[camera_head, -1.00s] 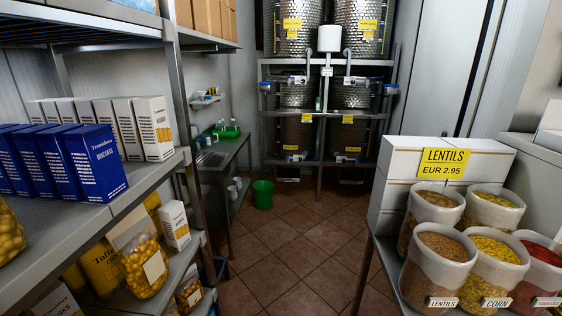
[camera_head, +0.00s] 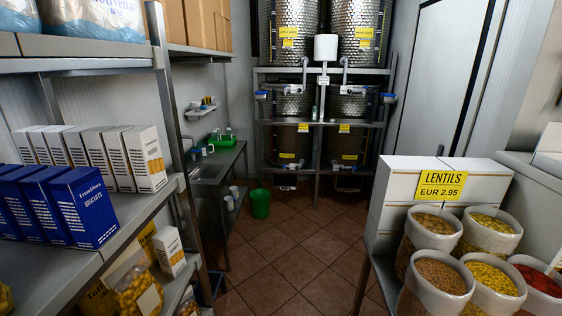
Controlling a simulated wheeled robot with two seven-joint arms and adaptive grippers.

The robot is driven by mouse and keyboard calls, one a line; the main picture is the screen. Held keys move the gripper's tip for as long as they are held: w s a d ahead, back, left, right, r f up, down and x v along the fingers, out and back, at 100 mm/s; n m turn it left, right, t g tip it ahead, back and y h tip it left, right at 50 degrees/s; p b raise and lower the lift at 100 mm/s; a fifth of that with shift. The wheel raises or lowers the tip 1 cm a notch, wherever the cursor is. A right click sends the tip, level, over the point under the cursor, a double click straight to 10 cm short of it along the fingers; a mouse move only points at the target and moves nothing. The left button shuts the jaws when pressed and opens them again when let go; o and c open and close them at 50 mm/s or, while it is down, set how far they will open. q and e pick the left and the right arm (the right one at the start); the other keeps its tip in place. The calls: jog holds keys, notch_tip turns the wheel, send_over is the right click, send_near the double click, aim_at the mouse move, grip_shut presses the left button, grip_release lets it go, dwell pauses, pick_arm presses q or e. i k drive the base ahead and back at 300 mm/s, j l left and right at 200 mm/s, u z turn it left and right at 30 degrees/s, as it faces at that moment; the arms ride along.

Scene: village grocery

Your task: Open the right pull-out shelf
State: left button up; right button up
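No pull-out shelf can be made out for certain. A dark metal rack (camera_head: 318,123) stands against the back wall and carries several steel drums in a left and a right column. The right column has an upper drum (camera_head: 355,25), a middle drum (camera_head: 352,104) and a lower drum (camera_head: 342,150), with yellow labels. Blue and white taps or fittings stick out at the rack's front. Neither of my grippers is in view.
A metal shelf (camera_head: 150,205) with blue biscuit boxes (camera_head: 82,205) lines the left. White boxes (camera_head: 388,192) and sacks of lentils and corn (camera_head: 432,285) stand on the right. A sink table (camera_head: 215,168) and green bucket (camera_head: 260,203) lie ahead. The tiled aisle (camera_head: 300,245) between is clear.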

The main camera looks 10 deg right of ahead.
aim_at(345, 184)
jog(key=i+l+z, duration=0.15)
jog(key=i, duration=0.45)
jog(key=i+z, duration=0.15)
jog(key=i, duration=0.4)
jog(key=i+z, duration=0.1)
jog(key=i, duration=0.5)
jog(key=i+j+z, duration=0.15)
jog(key=i, duration=0.4)
jog(key=i+j+z, duration=0.15)
jog(key=i, duration=0.45)
jog(key=i+j+z, duration=0.15)
jog(key=i, duration=0.4)
jog(key=i+z, duration=0.1)
jog(key=i, duration=0.3)
jog(key=i+j+z, duration=0.1)
jog(key=i, duration=0.35)
jog(key=i+l+z, duration=0.15)
jog(key=i, duration=0.5)
jog(key=i+l+z, duration=0.2)
jog(key=i, duration=0.4)
